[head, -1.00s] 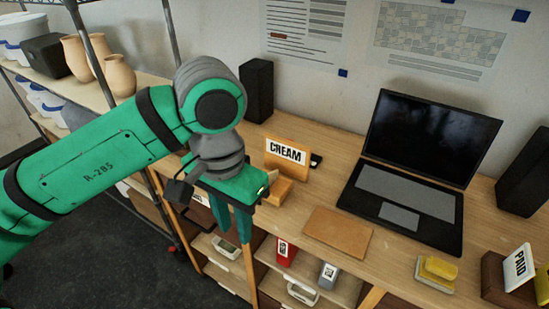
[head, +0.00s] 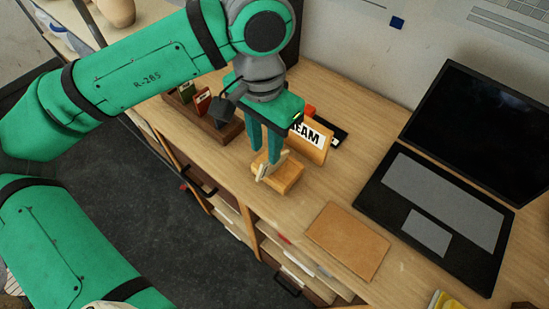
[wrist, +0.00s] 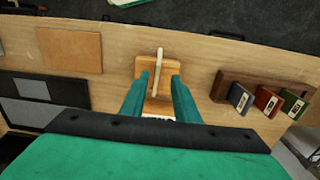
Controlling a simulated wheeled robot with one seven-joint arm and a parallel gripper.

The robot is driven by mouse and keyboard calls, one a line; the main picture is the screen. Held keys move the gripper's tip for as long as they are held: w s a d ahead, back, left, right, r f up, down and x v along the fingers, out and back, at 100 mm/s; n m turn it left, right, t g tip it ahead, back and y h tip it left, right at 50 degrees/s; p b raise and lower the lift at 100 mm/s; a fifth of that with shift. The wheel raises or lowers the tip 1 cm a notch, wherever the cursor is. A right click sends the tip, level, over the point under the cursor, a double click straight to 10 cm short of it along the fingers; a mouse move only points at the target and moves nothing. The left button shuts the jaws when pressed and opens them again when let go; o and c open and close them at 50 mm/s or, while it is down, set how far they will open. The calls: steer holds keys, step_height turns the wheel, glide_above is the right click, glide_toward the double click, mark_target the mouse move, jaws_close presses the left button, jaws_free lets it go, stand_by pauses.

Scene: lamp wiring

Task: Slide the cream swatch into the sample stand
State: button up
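The cream swatch (head: 271,167) is a thin pale piece standing in or on the small wooden sample stand (head: 290,179), in front of the CREAM sign (head: 309,136). In the wrist view the swatch (wrist: 158,68) shows nearly edge-on over the stand (wrist: 146,74). How deep it sits in the stand's slot is hard to tell. My gripper (head: 266,155) points down just above the stand. In the wrist view its green fingers (wrist: 157,82) are apart, one on each side of the swatch's line, with gaps between.
A tan board (head: 347,241) and an open laptop (head: 440,190) lie to the right. A black item (head: 326,126) is behind the sign. The bench's front edge is close.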

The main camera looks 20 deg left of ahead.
mark_target(270, 173)
steer(key=shift+w+d+f, duration=0.1)
steer(key=shift+d+f, duration=0.1)
steer(key=shift+f, duration=1.65)
steer(key=shift+w+d+f, duration=0.1)
steer(key=shift+d+f, duration=0.05)
steer(key=shift+f, duration=1.65)
jaws_close()
